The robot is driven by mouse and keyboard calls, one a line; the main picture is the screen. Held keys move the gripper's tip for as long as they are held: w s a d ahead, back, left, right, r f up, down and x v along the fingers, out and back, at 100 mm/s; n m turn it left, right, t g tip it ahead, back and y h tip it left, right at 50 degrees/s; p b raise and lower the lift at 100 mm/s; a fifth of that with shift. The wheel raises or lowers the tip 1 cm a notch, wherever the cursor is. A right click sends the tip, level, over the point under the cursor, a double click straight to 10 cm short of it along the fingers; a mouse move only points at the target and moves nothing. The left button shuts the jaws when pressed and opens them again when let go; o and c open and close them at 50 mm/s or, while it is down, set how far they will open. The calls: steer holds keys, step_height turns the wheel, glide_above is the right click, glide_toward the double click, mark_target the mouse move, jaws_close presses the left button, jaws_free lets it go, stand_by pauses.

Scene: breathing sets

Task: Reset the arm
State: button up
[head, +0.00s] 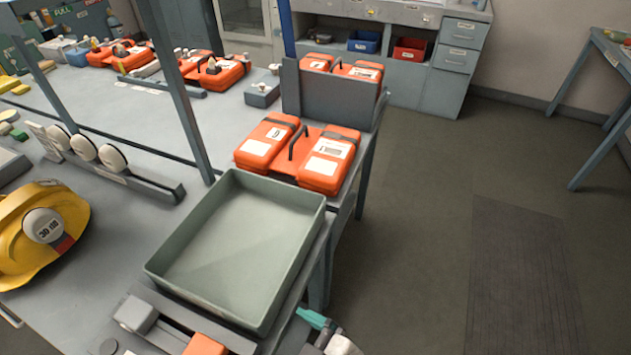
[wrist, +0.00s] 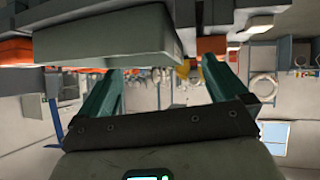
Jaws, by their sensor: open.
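My gripper (wrist: 162,68) shows in the wrist view with its two teal fingers well apart and nothing between them. The rest of my arm is mostly out of view. The wrist view looks upside down, with the grey-green tray (wrist: 105,38) large at the top, close to the fingers. I cannot tell whether the fingers touch it.
An empty grey-green tray (head: 172,262) sits on the bench. Orange breathing-set cases (head: 323,170) stand behind it. A yellow helmet-like object (head: 18,238) and round white parts (head: 84,148) are at left. Open floor (head: 420,230) lies right of the bench.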

steer(key=d+f+m+g+h, duration=0.1)
steer(key=d+f+m+h, duration=0.25)
steer(key=d, duration=0.55)
steer(key=d+f+m+h, duration=0.3)
steer(key=d+f, duration=0.2)
steer(key=d, duration=0.5)
steer(key=s+d+f+m+g+h, duration=0.2)
steer(key=s+d+f+m+g, duration=0.2)
steer(key=s+d, duration=0.6)
steer(key=shift+s+d+m+g, duration=0.4)
steer(key=shift+d+m, duration=0.6)
steer(key=shift+m, duration=0.15)
steer(key=shift+r+h, duration=0.1)
steer(key=shift+h, duration=0.15)
